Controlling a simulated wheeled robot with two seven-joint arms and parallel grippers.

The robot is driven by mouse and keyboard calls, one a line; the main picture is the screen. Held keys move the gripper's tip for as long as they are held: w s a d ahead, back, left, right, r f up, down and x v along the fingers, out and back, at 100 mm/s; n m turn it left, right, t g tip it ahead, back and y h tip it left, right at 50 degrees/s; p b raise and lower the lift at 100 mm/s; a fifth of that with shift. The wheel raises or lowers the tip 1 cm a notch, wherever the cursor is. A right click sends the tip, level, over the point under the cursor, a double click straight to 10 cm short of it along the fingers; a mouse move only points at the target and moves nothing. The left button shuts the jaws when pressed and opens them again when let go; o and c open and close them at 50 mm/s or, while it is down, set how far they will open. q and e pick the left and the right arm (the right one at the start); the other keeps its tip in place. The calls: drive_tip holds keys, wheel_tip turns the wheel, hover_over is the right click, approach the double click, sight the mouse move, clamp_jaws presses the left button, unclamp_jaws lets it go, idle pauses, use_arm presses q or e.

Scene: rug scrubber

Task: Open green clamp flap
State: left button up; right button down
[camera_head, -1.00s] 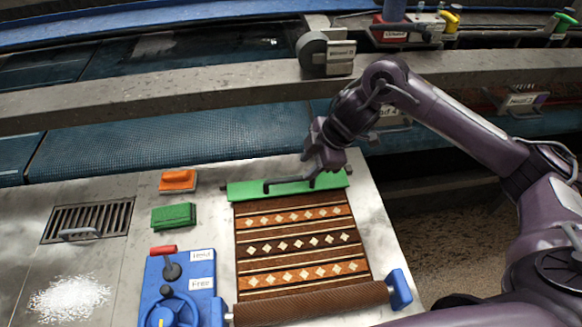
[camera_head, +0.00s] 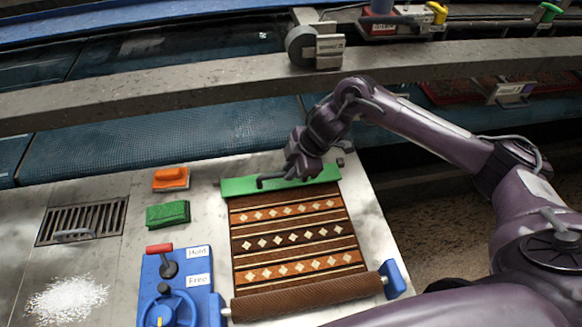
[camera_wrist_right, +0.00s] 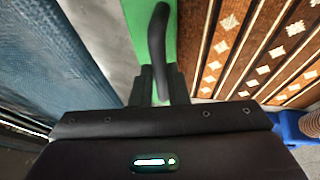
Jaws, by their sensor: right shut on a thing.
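The green clamp flap (camera_head: 238,187) lies across the far end of the patterned rug (camera_head: 290,238). It has a dark bar handle (camera_head: 270,181) along it. My right gripper (camera_head: 299,175) is at the right part of this handle, above the flap. In the right wrist view the two dark fingers (camera_wrist_right: 161,84) are shut on the near end of the dark handle (camera_wrist_right: 157,40), with the green flap (camera_wrist_right: 188,30) beneath. The flap looks flat; any slight lift cannot be told. My left gripper is not in view.
A blue control box (camera_head: 180,292) with a red lever and a wheel stands left of the rug. A brown roller (camera_head: 305,299) lies across the rug's near end. A green pad (camera_head: 168,214), an orange brush (camera_head: 171,178) and a floor grate (camera_head: 84,222) are further left. A grey beam runs behind.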

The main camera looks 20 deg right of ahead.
idle(0.3)
drive_tip(key=shift+w+r, duration=0.3)
drive_tip(key=shift+w+d+r+p, duration=0.1)
drive_tip(key=shift+w+r+p, duration=0.3)
drive_tip(key=shift+p, duration=0.25)
drive_tip(key=shift+w+d+r+p, duration=0.1)
drive_tip(key=shift+w+r+p, duration=0.15)
drive_tip(key=shift+w+p, duration=0.15)
drive_tip(key=shift+w+d+p, duration=0.15)
drive_tip(key=shift+w, duration=0.55)
drive_tip(key=shift+w+d+p, duration=0.15)
drive_tip(key=shift+w, duration=0.6)
drive_tip(key=c, duration=1.4)
unclamp_jaws()
